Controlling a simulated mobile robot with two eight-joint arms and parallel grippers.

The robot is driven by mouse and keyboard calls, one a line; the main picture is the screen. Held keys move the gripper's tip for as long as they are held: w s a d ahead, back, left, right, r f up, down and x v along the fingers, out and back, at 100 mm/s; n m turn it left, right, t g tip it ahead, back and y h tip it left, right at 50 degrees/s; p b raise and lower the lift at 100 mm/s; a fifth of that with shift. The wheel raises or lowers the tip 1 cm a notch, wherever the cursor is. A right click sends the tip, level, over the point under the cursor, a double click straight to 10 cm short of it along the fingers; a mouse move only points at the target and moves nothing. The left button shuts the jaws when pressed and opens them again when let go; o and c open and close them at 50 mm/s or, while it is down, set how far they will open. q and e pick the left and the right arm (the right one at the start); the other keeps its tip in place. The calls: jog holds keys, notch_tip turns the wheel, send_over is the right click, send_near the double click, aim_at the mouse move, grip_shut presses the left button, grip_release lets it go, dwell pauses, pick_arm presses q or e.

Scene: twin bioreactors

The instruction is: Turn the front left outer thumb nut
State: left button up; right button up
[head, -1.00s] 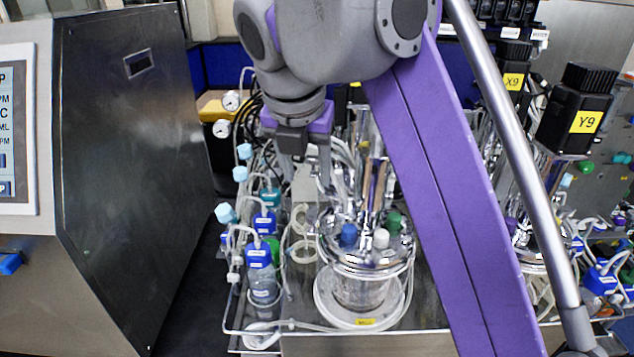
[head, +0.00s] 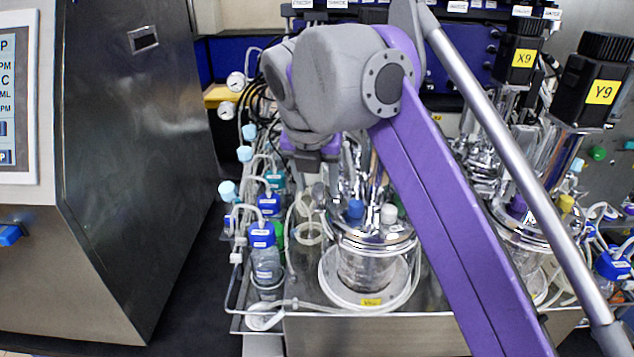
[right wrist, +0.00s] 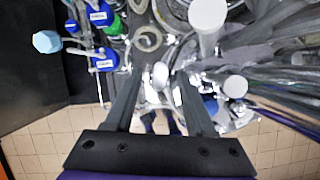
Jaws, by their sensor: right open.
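The front bioreactor vessel (head: 365,268) is a glass jar with a shiny metal head plate bearing a blue cap and a white cap. My right gripper (head: 325,180) points down at the left side of this head plate. In the right wrist view its two dark fingers (right wrist: 159,78) are apart. A bright rounded metal piece, seemingly a thumb nut (right wrist: 161,75), shows between the fingertips. I cannot tell whether either finger touches it. In the head view the nut is hard to separate from the metal fittings. My left gripper is not in view.
Several blue-capped bottles (head: 263,262) and tubing stand left of the vessel. A second reactor with the Y9 motor (head: 598,90) stands at the right. A large steel cabinet (head: 140,170) fills the left.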

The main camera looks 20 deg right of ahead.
jog(key=shift+c, duration=0.3)
grip_shut()
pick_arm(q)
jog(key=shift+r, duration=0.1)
